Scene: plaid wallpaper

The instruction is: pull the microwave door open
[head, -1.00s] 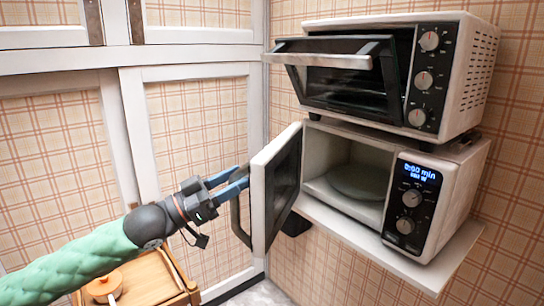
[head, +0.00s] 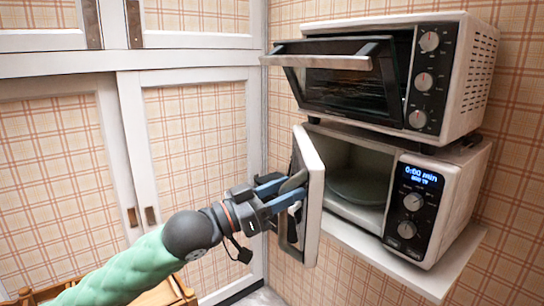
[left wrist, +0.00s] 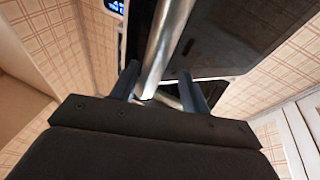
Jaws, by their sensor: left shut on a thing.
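The white microwave (head: 436,215) is the lower appliance on the wall shelf. Its door (head: 313,205) stands open, swung out on the left side, with the pale cavity and a round plate (head: 358,186) showing. My left gripper (head: 290,191) is at the door's outer face, its blue fingers shut on the door handle. In the left wrist view the metal handle bar (left wrist: 168,40) runs between the two fingers (left wrist: 160,90). The fingers partly hide the handle in the head view. My right gripper is not in view.
A toaster oven (head: 462,75) sits directly above the microwave, its door (head: 340,80) tilted partly open over the microwave door. White-framed cabinets (head: 195,160) stand at the left. A wooden tray (head: 165,293) is low at the left, partly behind my arm. The shelf (head: 400,272) juts out below the microwave.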

